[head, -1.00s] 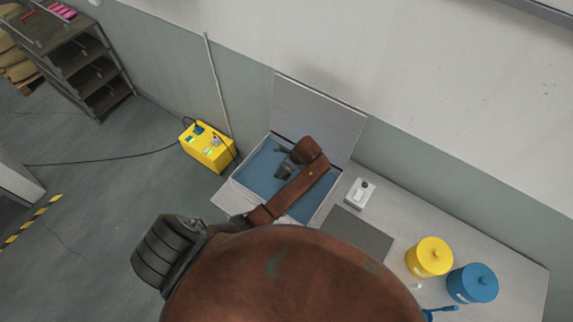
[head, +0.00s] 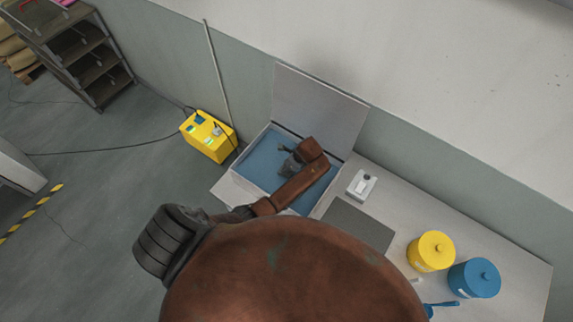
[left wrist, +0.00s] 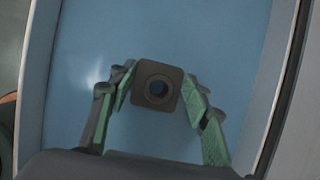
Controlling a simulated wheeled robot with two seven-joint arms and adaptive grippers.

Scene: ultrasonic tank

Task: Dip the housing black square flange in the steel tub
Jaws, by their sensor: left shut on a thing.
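The steel tub (head: 229,191) is an open rectangular basin set in the bench and filled with blue liquid; its raised lid (head: 318,110) stands behind it. My left gripper (head: 289,165) reaches down into the tub from above, partly hidden by my brown arm. In the left wrist view, my left gripper (left wrist: 158,92) is shut on the housing black square flange (left wrist: 172,106), a dark square plate with a round central hole. The housing is over or in the blue liquid, between the tub walls; its exact depth is unclear. My right gripper is not in view.
A small white switch box (head: 362,186) and a grey mat (head: 357,222) lie right of the tub. A yellow canister (head: 431,251) and a blue canister (head: 474,278) stand farther right. A yellow box (head: 209,137) is left of the tub.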

